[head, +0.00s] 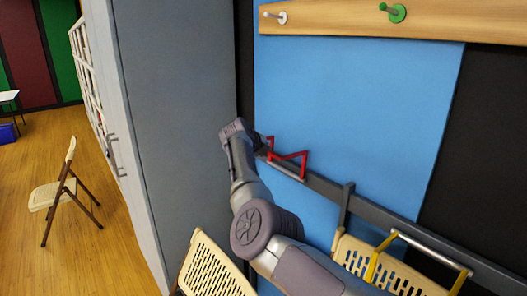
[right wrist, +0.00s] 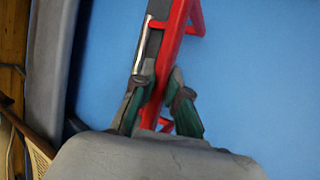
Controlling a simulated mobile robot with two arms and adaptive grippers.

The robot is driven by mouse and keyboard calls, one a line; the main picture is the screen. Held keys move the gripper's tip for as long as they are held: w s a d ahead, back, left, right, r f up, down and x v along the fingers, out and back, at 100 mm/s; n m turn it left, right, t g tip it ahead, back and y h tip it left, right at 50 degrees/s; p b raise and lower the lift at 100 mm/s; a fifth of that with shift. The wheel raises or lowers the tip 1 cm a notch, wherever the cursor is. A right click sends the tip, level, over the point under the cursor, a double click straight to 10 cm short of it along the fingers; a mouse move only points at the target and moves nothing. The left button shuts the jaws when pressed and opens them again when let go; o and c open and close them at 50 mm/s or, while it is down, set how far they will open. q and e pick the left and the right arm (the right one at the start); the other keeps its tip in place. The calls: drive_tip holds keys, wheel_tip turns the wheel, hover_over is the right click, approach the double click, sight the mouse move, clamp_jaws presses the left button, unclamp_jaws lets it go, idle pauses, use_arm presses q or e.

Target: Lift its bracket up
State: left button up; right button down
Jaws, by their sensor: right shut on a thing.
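A red bracket (head: 290,157) with a silver bar along its lower front is at the dark horizontal rail (head: 325,186), in front of a blue panel. In the right wrist view the red bracket (right wrist: 173,45) runs from the top down between my fingers. My right gripper (right wrist: 158,88) is shut on it, one green-and-grey finger on each side. In the head view my right arm reaches up from the bottom to the bracket's left end, and its wrist hides that end and the fingers. I cannot tell whether the bracket is seated on the rail. My left gripper is not in view.
A yellow bracket with a silver bar (head: 430,250) is farther right along the rail, by a cream perforated chair back (head: 385,272). A wooden peg board (head: 340,18) is above. A grey cabinet (head: 185,100) stands close on the left. The blue panel above the bracket is clear.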

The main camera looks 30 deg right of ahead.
drive_tip(key=shift+d+r, duration=0.1)
drive_tip(key=c, duration=1.2)
unclamp_jaws()
drive_tip(key=v, duration=1.2)
